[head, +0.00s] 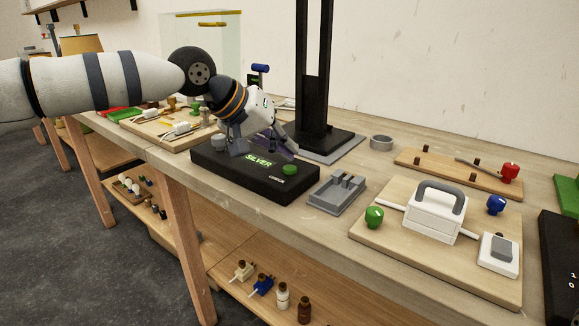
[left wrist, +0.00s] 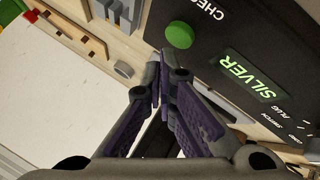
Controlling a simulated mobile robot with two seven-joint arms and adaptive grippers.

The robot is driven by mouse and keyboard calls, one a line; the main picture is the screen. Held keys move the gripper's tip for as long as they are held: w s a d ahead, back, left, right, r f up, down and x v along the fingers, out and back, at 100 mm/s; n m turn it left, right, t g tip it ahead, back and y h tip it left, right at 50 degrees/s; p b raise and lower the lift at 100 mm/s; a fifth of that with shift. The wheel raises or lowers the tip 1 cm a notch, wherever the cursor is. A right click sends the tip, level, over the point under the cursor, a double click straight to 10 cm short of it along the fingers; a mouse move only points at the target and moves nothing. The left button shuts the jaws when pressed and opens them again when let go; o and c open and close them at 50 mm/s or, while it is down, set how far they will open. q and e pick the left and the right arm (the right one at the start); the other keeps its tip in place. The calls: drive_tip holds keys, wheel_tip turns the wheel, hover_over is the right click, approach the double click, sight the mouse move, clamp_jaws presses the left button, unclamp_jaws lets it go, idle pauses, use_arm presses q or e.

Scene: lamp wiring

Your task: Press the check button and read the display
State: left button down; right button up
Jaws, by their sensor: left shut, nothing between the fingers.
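A black check box (head: 218,167) lies on the workbench, with a lit display (head: 259,160) reading "SILVER" in green. The round green check button (head: 289,169) is on the box's right part. In the left wrist view the display (left wrist: 252,75) also reads "SILVER", and the green button (left wrist: 179,35) is beside the lettering "CHEC", cut off by the frame edge. My left gripper (head: 287,149) is over the back of the box, shut and empty. Its fingertips (left wrist: 160,62) appear apart from the button in the wrist view. My right gripper is not in view.
A grey slotted fixture (head: 337,195) is right of the box. A wooden board with a white handled block (head: 432,215) stands further right. A tall black stand (head: 315,90) rises behind. Boards with small parts (head: 165,125) lie left. Lamp parts sit on the lower shelf (head: 345,295).

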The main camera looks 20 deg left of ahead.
sight(286, 166)
use_arm(q)
drive_tip(key=shift+r+p, duration=0.55)
drive_tip(key=shift+r, duration=1.95)
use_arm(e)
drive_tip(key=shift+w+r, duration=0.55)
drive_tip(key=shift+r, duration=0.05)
use_arm(q)
drive_tip(key=shift+f, duration=0.1)
